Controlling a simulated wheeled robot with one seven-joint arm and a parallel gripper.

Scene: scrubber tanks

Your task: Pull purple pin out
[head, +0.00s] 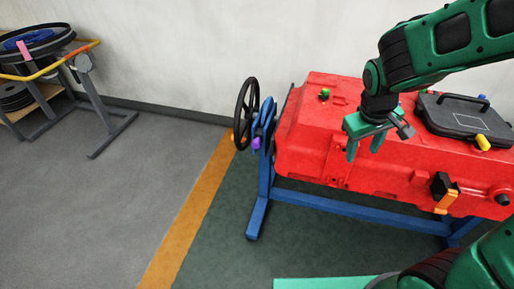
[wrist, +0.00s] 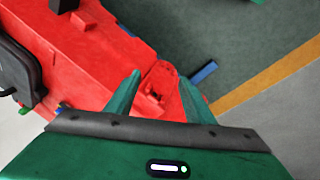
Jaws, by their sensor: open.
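The purple pin (head: 256,143) is a small purple knob at the left end of the red tank, beside the blue bracket under the black handwheel. In the wrist view I do not see the pin. My green gripper (head: 364,150) is open and empty above the front left part of the red tank (head: 310,130), to the right of the pin and apart from it. In the wrist view its two green fingers (wrist: 160,92) are spread over the red tank's end.
A black handwheel (head: 246,113) stands just left of the tank. A blue stand (head: 340,208) carries the tank. A black lid (head: 465,115), a green knob (head: 324,94) and an orange-handled valve (head: 445,200) are on the tank. The floor left of the stand is clear.

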